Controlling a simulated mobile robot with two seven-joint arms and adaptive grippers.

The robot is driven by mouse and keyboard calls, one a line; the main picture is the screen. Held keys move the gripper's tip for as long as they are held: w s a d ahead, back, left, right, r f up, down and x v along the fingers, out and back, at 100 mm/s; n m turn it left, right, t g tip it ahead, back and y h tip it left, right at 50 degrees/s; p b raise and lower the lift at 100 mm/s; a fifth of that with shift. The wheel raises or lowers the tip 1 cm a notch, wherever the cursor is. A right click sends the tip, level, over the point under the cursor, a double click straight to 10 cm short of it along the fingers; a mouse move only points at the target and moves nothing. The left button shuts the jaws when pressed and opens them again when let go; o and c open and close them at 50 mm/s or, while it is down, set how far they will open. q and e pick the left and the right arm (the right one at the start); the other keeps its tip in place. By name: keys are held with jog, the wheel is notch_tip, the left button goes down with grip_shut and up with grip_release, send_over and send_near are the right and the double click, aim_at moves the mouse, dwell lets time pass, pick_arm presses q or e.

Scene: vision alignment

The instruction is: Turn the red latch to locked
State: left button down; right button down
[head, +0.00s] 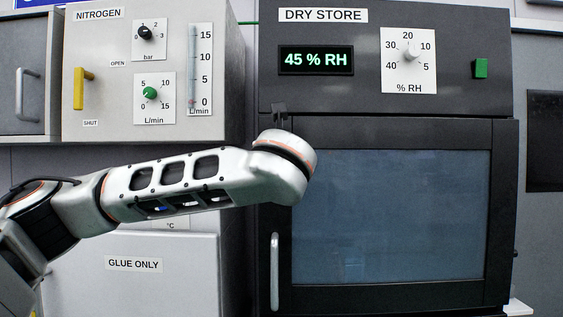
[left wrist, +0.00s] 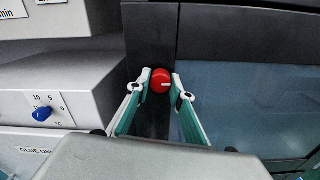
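The red latch (left wrist: 160,80) shows in the left wrist view as a round red knob on a dark upright panel. A short white mark lies sideways on its face, toward the right. My left gripper (left wrist: 161,75) has one finger on each side of the knob, and both fingertips look flush against its edges. In the head view my left arm's wrist (head: 285,165) is in front of the dry store's left frame and hides the latch and the fingers. My right gripper is in neither view.
The dry store (head: 385,130) has a dark glass door (head: 390,215) and a vertical handle (head: 275,270) below my wrist. To the left, the nitrogen panel (head: 120,95) carries knobs and a yellow lever (head: 82,88). A blue knob (left wrist: 42,114) is left of my fingers.

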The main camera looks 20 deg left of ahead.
pick_arm(q)
jog(key=n, duration=1.7)
jog(key=shift+d+n+b, duration=0.1)
jog(key=shift+n+b, duration=0.3)
dwell(0.5)
jog(key=c, duration=1.8)
grip_release()
